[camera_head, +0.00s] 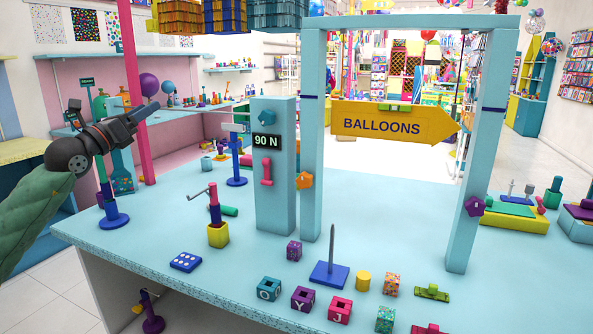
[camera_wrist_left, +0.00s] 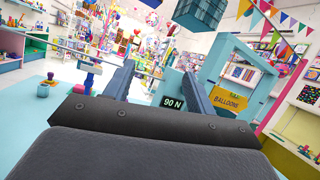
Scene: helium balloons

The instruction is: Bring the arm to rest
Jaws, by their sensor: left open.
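My left arm comes in from the left edge in the head view, its green sleeve rising to a dark wrist. My left gripper (camera_head: 143,110) is raised above the left end of the light blue table (camera_head: 160,232), open and empty. It is clear of everything on the table. In the left wrist view, the two fingers of my left gripper (camera_wrist_left: 157,82) stand wide apart with nothing between them. My right arm does not show.
A light blue frame (camera_head: 312,130) holds a yellow BALLOONS sign (camera_head: 394,124). A post (camera_head: 276,190) reading 90 N stands left of it. A yellow block with a crank (camera_head: 217,234), a blue spike stand (camera_head: 329,273) and several letter cubes sit toward the front. Baskets (camera_head: 226,15) hang above.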

